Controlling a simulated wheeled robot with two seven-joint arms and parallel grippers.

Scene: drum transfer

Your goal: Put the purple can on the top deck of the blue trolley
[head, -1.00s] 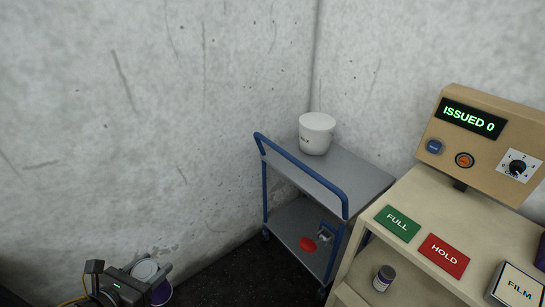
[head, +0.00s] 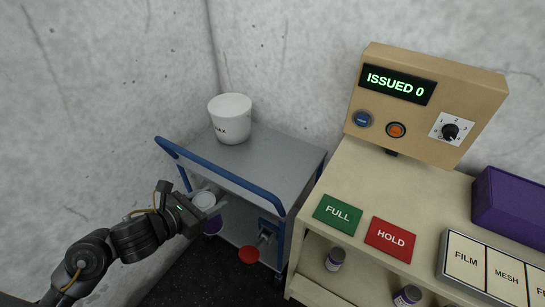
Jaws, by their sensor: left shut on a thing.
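The purple can (head: 213,226) has a pale round lid, and its purple side shows just below my gripper. My left gripper (head: 207,209) is shut on it, with the fingers around its upper part. The blue trolley (head: 268,157) stands in the wall corner, with a grey top deck and a blue push rail on its near side. The can is in front of the trolley, lower in the picture than the rail. I cannot tell its exact height or gap from the trolley. My right gripper is not in view.
A white tub (head: 230,122) stands on the top deck's far left; the deck's right part is bare. A red round part (head: 249,255) shows low on the trolley. A beige bench (head: 372,190) with a control box (head: 425,100) and a purple bin (head: 510,205) stands close on the right.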

